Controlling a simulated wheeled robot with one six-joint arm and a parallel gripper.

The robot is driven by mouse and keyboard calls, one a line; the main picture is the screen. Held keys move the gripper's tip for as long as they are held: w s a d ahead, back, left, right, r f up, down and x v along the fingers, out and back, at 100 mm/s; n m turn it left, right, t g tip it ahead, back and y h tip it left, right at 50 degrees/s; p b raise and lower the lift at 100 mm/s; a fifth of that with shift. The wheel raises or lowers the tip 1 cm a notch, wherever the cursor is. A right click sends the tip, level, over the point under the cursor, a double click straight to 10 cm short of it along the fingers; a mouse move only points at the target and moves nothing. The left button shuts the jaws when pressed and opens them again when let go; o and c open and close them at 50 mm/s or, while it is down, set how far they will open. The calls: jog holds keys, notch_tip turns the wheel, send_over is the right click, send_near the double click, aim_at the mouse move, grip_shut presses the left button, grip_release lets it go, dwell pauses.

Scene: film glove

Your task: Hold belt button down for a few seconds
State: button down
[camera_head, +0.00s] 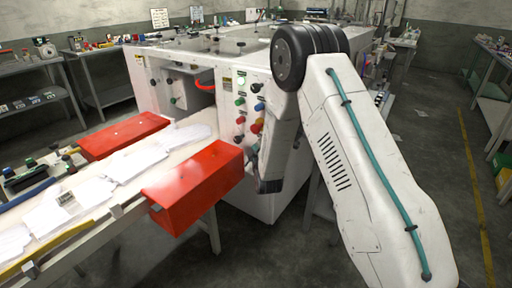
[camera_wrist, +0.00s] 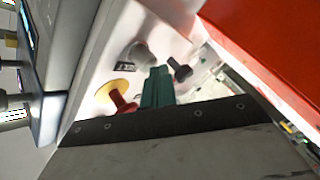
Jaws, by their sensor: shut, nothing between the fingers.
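The white machine's control panel (camera_head: 240,85) carries several green, red, yellow, blue and black buttons. I cannot tell which is the belt button, as labels are too small to read. My gripper (camera_wrist: 158,86) is shut and empty, its teal fingers pointing at the panel in the wrist view. Near the fingertips are a grey button (camera_wrist: 138,54) with a dark label, a black knob (camera_wrist: 180,69) and a red button on a yellow disc (camera_wrist: 118,98). Contact cannot be told. In the head view my gripper is at the panel's lower part, mostly hidden by my wrist.
Red boxes (camera_head: 195,188) (camera_head: 122,136) flank the conveyor belt (camera_head: 150,160), which carries white gloves. The nearer red box is close to my gripper, filling the upper right of the wrist view (camera_wrist: 275,45). Open floor (camera_head: 440,150) lies to the right.

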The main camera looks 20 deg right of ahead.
jog(key=shift+a, duration=0.1)
dwell(0.7)
jog(key=shift+s+a, duration=0.5)
jog(key=shift+a, duration=0.1)
jog(key=s+a, duration=0.1)
jog(key=a, duration=0.1)
jog(key=s+a, duration=0.2)
dwell(0.4)
jog(key=shift+f, duration=0.1)
